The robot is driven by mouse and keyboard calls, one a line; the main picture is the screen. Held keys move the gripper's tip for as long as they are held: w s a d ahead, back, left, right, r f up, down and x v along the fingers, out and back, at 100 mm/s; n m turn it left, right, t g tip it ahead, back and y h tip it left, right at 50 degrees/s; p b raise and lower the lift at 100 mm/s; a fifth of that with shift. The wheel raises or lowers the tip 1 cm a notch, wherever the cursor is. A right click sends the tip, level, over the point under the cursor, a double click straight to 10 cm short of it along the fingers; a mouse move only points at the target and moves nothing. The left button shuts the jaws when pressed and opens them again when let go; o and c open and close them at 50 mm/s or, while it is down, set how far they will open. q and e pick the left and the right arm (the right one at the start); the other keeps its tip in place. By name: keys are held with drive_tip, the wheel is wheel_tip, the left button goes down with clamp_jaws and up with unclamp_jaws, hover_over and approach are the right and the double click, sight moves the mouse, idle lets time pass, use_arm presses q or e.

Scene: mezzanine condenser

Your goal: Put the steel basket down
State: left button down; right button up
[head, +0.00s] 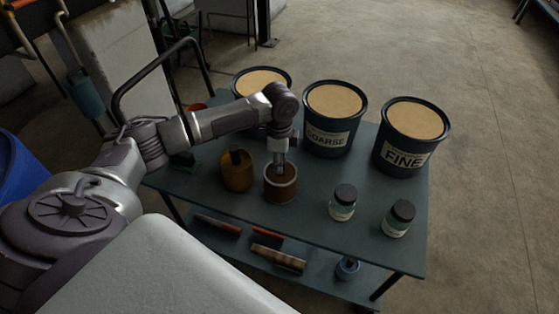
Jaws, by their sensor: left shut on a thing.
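My left gripper (281,165) reaches down from above at the middle of the blue-grey cart top (315,208). Its fingertips are shut at the mouth of a brown, round, open-topped vessel (281,187). No separate steel basket shows clearly; what the fingers hold is small and largely hidden by them and the vessel's rim. The vessel looks upright and at the cart top, but I cannot tell whether the held thing touches its bottom. My right gripper is out of view.
A brass-coloured pot (237,176) stands just left. Behind are tubs marked COARSE (327,138) and FINE (404,157), and a third tub (262,82). Two dark-lidded jars (342,204) (398,220) stand to the right. A lower shelf (318,284) holds rolls. Some cart top is bare between them.

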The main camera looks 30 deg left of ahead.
use_arm(q)
drive_tip(key=c, duration=0.9)
unclamp_jaws()
drive_tip(key=shift+f, duration=0.1)
drive_tip(key=shift+o, duration=0.2)
wheel_tip(320, 180, up, 12)
